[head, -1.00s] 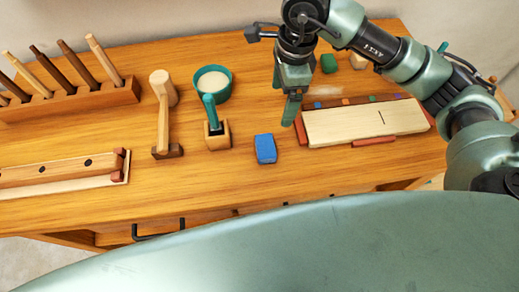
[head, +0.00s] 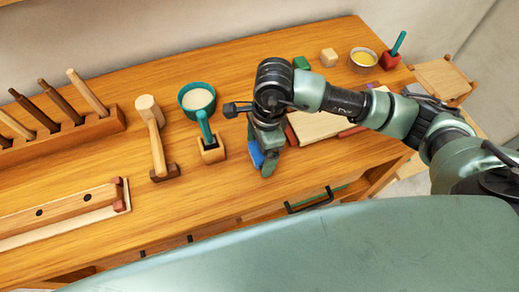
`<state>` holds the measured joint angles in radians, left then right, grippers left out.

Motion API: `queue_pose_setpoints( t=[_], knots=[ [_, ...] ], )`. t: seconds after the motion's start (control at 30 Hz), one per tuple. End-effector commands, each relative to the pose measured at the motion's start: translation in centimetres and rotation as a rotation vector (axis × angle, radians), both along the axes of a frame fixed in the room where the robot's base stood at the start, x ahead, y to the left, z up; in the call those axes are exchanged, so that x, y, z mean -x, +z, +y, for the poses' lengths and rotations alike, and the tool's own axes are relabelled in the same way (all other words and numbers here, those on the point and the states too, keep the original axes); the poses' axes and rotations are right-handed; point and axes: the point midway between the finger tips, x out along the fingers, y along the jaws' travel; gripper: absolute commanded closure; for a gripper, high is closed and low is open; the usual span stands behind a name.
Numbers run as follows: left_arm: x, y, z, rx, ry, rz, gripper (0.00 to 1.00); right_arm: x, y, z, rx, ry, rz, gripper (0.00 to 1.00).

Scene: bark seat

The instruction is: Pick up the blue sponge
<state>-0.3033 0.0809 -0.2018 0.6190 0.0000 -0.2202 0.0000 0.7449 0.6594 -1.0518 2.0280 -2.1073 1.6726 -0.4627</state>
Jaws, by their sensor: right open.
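The blue sponge (head: 256,154) is on the wooden workbench (head: 225,190), right of the small wooden block that holds a teal-handled tool. My right gripper (head: 264,168) is low over the sponge, with its fingers at the sponge's right and front side. The gripper is open. Part of the sponge is hidden behind the gripper, and I cannot tell whether a finger touches it. My left gripper is not in view.
A pale board (head: 315,126) lies close on the right, partly behind my arm. Bench front by the sponge is clear.

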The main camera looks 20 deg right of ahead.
Motion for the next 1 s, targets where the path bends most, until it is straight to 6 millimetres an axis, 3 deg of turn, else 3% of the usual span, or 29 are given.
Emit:
queue_pose_setpoints(
  t=[0.2, 0.27, 0.43, 0.47, 0.77, 1.0],
  knots=[
    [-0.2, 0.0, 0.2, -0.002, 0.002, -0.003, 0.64, 0.0, -0.2, 0.0, -0.001, 0.0, 0.0, 0.11],
    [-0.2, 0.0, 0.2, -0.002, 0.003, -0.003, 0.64, 0.0, -0.1, 0.0, -0.001, 0.0, 0.0, 0.25],
    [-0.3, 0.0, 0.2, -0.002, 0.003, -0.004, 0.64, 0.0, -0.1, 0.0, -0.001, 0.0, -0.001, 0.72],
    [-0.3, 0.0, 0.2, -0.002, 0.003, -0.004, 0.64, 0.0, -0.1, 0.0, -0.001, 0.0, 0.0, 0.75],
    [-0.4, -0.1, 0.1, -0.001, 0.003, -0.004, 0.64, -0.1, 0.1, 0.1, -0.001, 0.001, -0.002, 0.75],
    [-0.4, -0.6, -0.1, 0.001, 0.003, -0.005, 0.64, -0.2, 2.6, 0.1, -0.003, 0.001, -0.006, 0.75]
  ],
)
